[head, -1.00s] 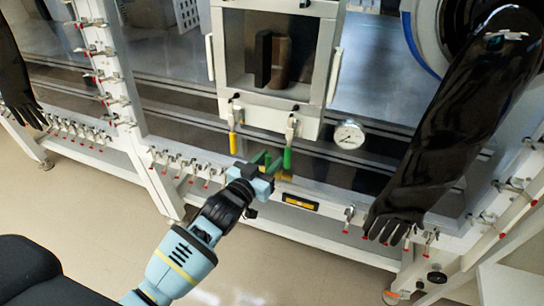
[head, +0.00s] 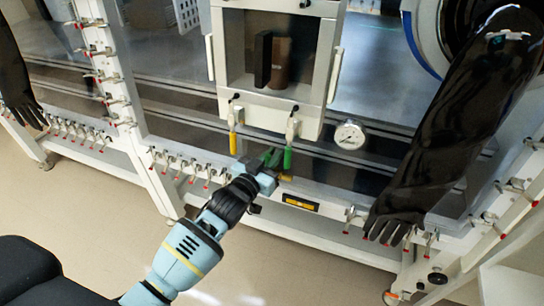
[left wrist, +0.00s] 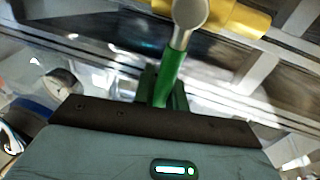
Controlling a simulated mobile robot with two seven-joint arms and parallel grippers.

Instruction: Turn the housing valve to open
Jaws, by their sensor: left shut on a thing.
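A valve lever with a green grip (head: 288,158) hangs down below the right side of the windowed box; its upper part is bare metal. My left gripper (head: 273,158) reaches up from below, at the left of this grip in the head view. In the left wrist view the green grip (left wrist: 172,70) runs between the fingers of my left gripper (left wrist: 162,95), which are shut on it. The metal end (left wrist: 190,14) shows beyond. A second lever with a yellow grip (head: 233,143) hangs to the left, apart from the gripper. My right gripper is not in view.
A windowed box (head: 270,112) with white handles stands above. A round gauge (head: 349,135) is right of the levers. A long black glove (head: 450,130) hangs at the right. Several small red-tipped clamps line the frame rail (head: 185,163). A yellow label (head: 300,203) sits below.

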